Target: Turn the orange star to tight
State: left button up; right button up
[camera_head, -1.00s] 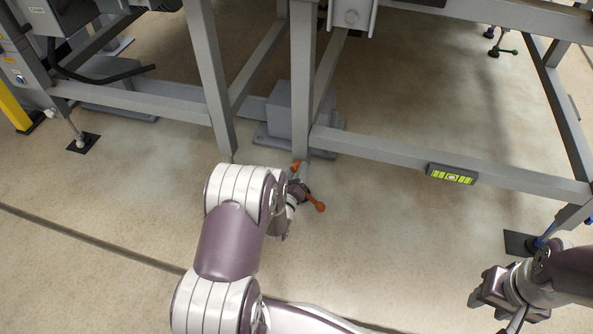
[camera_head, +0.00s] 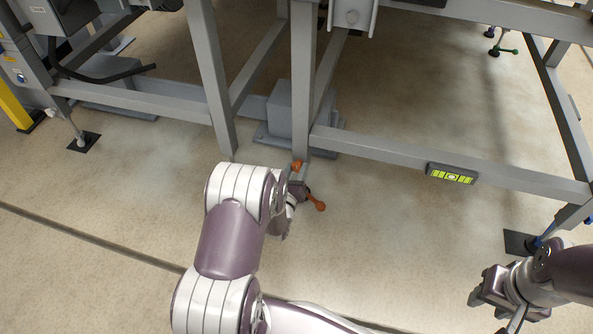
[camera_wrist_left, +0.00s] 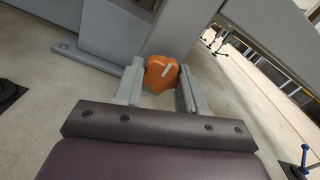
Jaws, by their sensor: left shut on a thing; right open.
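The orange star (camera_head: 317,205) sits at the foot of a grey frame leg, and two of its knobbed arms show past my left gripper (camera_head: 298,188) in the head view. In the left wrist view the orange star (camera_wrist_left: 161,74) lies between the two grey fingers of my left gripper (camera_wrist_left: 160,88), which is shut on it. A pale bar mark shows on its face. The star's middle is hidden by my wrist in the head view. My right gripper (camera_head: 484,298) is open and empty over the floor at the lower right.
The grey frame leg (camera_head: 303,80) rises right behind the star. A crossbar with a yellow-green level (camera_head: 451,174) runs to the right. A blue handle (camera_head: 546,236) stands on a dark pad near my right arm. The front floor is clear.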

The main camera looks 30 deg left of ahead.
pick_arm(q)
jog(key=shift+s+f, duration=0.1)
jog(key=o, duration=1.1)
jog(key=shift+c, duration=0.2)
jog(key=shift+s+p, duration=0.3)
jog(key=shift+p, duration=0.05)
jog(key=p+v, duration=0.5)
jog(key=v, duration=0.7)
jog(key=shift+d, duration=0.1)
